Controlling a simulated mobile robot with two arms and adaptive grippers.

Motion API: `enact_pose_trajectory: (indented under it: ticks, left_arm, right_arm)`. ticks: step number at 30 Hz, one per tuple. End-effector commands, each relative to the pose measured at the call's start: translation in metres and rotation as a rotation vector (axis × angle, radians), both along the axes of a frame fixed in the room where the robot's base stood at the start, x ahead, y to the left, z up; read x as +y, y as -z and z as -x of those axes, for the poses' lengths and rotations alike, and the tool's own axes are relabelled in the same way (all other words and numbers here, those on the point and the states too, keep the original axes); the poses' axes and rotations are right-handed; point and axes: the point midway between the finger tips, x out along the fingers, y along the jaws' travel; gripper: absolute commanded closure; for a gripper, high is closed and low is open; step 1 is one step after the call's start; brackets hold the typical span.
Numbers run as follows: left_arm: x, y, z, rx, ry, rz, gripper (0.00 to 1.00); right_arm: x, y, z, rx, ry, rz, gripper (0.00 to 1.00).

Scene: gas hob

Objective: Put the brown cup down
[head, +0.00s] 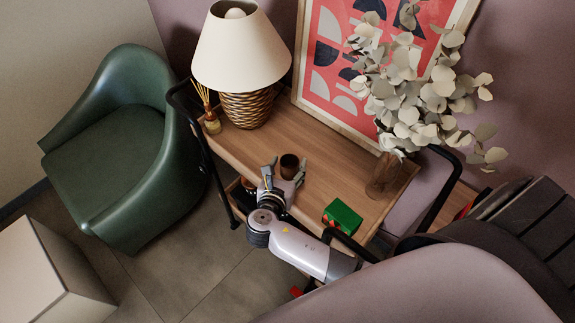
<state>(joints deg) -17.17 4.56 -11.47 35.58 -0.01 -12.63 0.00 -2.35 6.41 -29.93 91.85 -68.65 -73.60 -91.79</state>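The brown cup (289,167) is upright at the front part of the wooden console table (335,155), and I look down into its dark mouth. My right gripper (288,170) reaches in from the lower right. Its two fingers are spread, one on each side of the cup, with a small gap seeming to show beside it. I cannot tell for sure whether the cup's base touches the tabletop. My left gripper is not in view.
A lamp with a woven base (247,108) and a reed diffuser (212,122) stand at the left. A green box (343,217) and a glass vase (383,177) with pale leaves are at the right. A framed print (335,60) leans behind. Tabletop behind the cup is clear.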

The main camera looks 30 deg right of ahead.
Motion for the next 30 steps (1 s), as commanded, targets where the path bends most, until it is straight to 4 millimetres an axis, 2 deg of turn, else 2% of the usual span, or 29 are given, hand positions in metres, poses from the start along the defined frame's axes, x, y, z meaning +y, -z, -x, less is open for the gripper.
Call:
enact_pose_trajectory:
  ticks: [3,14,30]
  left_arm:
    - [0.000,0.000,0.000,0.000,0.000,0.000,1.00]
    - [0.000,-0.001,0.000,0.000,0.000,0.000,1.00]
    - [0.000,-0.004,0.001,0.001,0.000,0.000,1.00]
  right_arm:
    - [0.000,0.000,0.000,0.000,0.000,0.000,0.36]
    - [0.003,-0.003,0.003,0.001,0.000,-0.001,0.36]
    - [0.070,-0.032,0.072,0.001,0.000,-0.002,0.36]
